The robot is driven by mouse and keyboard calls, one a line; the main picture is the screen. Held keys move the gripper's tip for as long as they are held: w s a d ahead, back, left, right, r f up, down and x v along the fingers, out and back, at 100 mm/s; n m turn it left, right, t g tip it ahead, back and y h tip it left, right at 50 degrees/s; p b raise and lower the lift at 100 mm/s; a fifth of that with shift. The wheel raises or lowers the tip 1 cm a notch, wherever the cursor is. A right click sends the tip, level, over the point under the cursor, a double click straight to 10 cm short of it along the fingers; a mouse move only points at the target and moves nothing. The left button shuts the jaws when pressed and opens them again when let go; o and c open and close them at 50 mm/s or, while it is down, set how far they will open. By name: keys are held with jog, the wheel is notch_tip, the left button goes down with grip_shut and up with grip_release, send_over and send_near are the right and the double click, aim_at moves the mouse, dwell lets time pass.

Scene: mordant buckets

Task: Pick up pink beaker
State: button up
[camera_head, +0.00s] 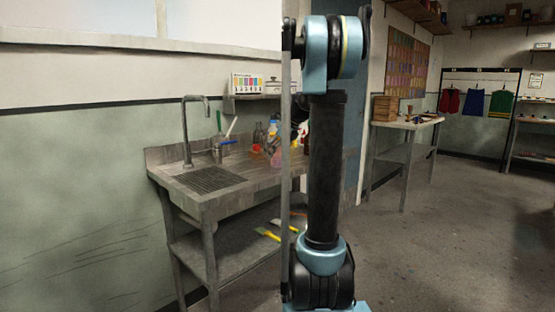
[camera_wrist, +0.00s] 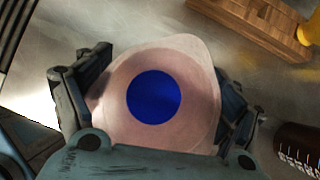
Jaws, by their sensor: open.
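The pink beaker (camera_wrist: 198,75) is seen from above in the wrist view, a pale translucent pink vessel with a pouring lip toward the upper right. A flat blue disc (camera_wrist: 153,97) shows at its middle. My gripper (camera_wrist: 166,88) is open, with one dark finger at the left of the beaker and the other at its right. The beaker lies between the fingers; whether either touches it I cannot tell. In the head view my arm hides much of the sink bench's right end, and I cannot make out the gripper there.
A wooden block (camera_wrist: 250,22) and a yellow object (camera_wrist: 310,30) lie at the wrist view's upper right. A dark brown container with white marks (camera_wrist: 297,148) stands at lower right. In the head view, the sink bench (camera_head: 222,180) carries a tap (camera_head: 186,130) and crowded bottles (camera_head: 259,132).

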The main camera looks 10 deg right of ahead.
jog(key=shift+x, duration=0.8)
jog(key=shift+c, duration=0.2)
jog(key=c, duration=1.1)
jog(key=shift+r, duration=0.2)
